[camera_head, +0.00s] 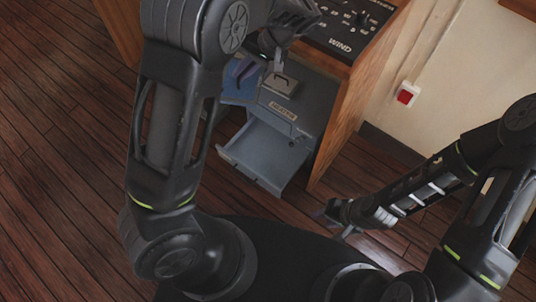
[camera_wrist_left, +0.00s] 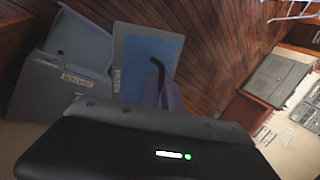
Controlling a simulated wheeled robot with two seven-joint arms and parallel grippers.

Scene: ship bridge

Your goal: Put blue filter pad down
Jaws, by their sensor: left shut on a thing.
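The blue filter pad (camera_wrist_left: 147,50) is a flat panel with a pale border and lettering along one side in the left wrist view. In the head view only part of the blue pad (camera_head: 238,78) shows beside my left arm. The pad is tilted beside a grey metal box with a label (camera_head: 283,108). Whether the pad touches the box cannot be told. My right gripper (camera_head: 337,222) appears open and empty, low at the right.
An open, empty-looking grey drawer (camera_head: 262,152) juts out below the box. A wooden console with a dark control panel (camera_head: 350,25) stands behind. A red switch (camera_head: 405,96) is on the pale wall. The plank floor (camera_head: 60,130) at left is clear.

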